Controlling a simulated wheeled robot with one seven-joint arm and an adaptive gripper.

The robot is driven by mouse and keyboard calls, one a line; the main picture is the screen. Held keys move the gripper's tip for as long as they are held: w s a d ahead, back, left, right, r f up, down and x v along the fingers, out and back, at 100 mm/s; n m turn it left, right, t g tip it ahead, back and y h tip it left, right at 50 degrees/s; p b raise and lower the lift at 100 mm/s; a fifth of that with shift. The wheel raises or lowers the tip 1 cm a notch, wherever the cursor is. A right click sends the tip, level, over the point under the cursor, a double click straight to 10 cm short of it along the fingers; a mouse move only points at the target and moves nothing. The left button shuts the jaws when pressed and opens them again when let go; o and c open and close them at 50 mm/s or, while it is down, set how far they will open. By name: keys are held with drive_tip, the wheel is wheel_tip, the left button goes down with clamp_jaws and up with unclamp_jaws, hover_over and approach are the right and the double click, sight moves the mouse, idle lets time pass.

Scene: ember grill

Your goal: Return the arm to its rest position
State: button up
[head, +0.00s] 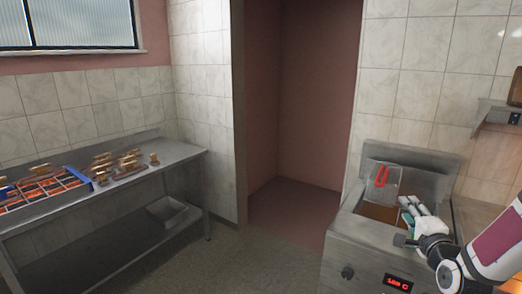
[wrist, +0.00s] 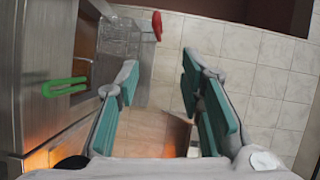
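My gripper (head: 411,203) is at the right of the head view, above the fryer (head: 350,240), with my arm coming in from the right edge. In the wrist view my gripper (wrist: 157,75) has its two teal-padded fingers well apart, and I see nothing held between them. A wire fryer basket (head: 372,190) with a red handle (head: 381,176) stands at the back left of the fryer well. The red handle also shows at the top of the wrist view (wrist: 157,25). A green handle (wrist: 64,87) lies left of my fingers in the wrist view.
A shelf (head: 492,112) hangs on the right wall. An orange glow (head: 512,284) shows at the lower right. Floor between table and fryer is clear.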

drive_tip(key=s+a+r+n+g, duration=0.7)
drive_tip(key=s+a+r+n, duration=0.1)
drive_tip(key=a+n, duration=0.3)
drive_tip(key=s+a+r+n+g, duration=0.1)
drive_tip(key=s+a+n, duration=0.1)
drive_tip(key=s, duration=0.5)
drive_tip(key=s+a+r+n+g+y, duration=0.1)
drive_tip(key=s+a, duration=0.3)
drive_tip(key=s, duration=0.4)
drive_tip(key=s+a+r+n+g+y, duration=0.1)
drive_tip(key=s+a+n, duration=0.3)
drive_tip(key=s, duration=0.4)
drive_tip(key=shift+s+r+g, duration=0.25)
drive_tip(key=shift+r+g, duration=0.25)
drive_tip(key=shift+g, duration=0.3)
drive_tip(key=shift+d, duration=0.15)
